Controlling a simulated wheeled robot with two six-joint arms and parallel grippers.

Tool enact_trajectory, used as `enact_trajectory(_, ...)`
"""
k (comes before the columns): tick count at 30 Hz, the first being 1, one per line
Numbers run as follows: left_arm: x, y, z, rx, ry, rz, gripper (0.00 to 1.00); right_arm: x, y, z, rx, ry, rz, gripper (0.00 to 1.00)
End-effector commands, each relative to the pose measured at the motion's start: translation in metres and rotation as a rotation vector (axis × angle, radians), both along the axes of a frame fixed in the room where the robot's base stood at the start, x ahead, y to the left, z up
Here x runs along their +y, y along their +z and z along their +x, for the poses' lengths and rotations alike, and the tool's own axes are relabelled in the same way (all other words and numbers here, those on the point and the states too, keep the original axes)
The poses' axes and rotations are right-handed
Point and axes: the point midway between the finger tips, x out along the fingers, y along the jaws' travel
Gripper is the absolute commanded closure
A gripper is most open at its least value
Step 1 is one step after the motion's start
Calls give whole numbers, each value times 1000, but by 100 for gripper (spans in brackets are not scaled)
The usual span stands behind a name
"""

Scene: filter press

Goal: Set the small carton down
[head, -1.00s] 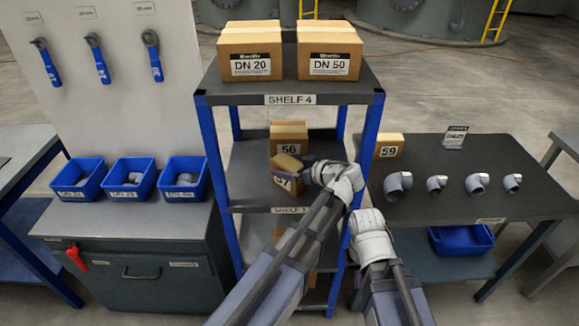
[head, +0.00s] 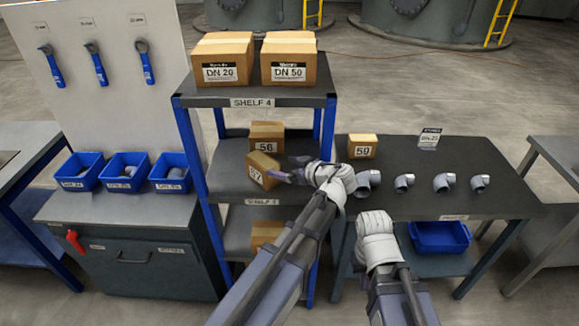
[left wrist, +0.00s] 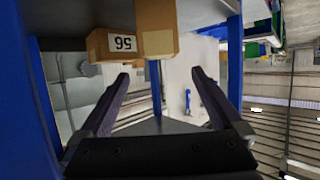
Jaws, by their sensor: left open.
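The small carton (head: 263,171) sits on the middle shelf, turned at an angle, its number label partly readable. My left gripper (head: 296,174) is just right of it, fingers pointing at it. In the left wrist view, which looks upside down, the carton (left wrist: 157,30) lies beyond the open fingertips (left wrist: 160,75), with nothing between the fingers. Carton 56 (head: 267,137) stands behind it on the same shelf and also shows in the left wrist view (left wrist: 112,45). My right arm's white wrist is in the head view, but its fingers do not show.
The rack's top board (head: 250,98) carries two larger cartons, DN 20 (head: 222,62) and DN 50 (head: 289,62). Blue rack posts (head: 326,135) stand near my left arm. The right table (head: 470,195) holds carton 59 (head: 362,146) and several pipe elbows.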

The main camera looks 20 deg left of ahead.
Motion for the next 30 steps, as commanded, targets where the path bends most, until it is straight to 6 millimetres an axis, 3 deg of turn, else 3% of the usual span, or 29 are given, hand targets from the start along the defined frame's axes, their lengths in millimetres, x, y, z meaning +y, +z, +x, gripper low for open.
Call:
enact_trajectory(9,1,0,-2,10,-3,-3,0,0,1,0,0,0,0,100)
enact_trajectory(13,-7,-17,-19,129,-38,-33,0,0,1,0,0,0,0,100)
enact_trajectory(17,-32,-56,-63,425,-167,-113,0,0,1,0,0,0,0,100)
enact_trajectory(21,-75,-98,-121,795,-433,-224,0,0,1,0,0,0,0,100)
enact_trajectory(27,-133,-127,-191,1135,-859,-340,0,0,1,0,0,0,0,100)
enact_trajectory(30,-151,-132,-212,1216,-1016,-369,0,0,1,0,0,0,0,100)
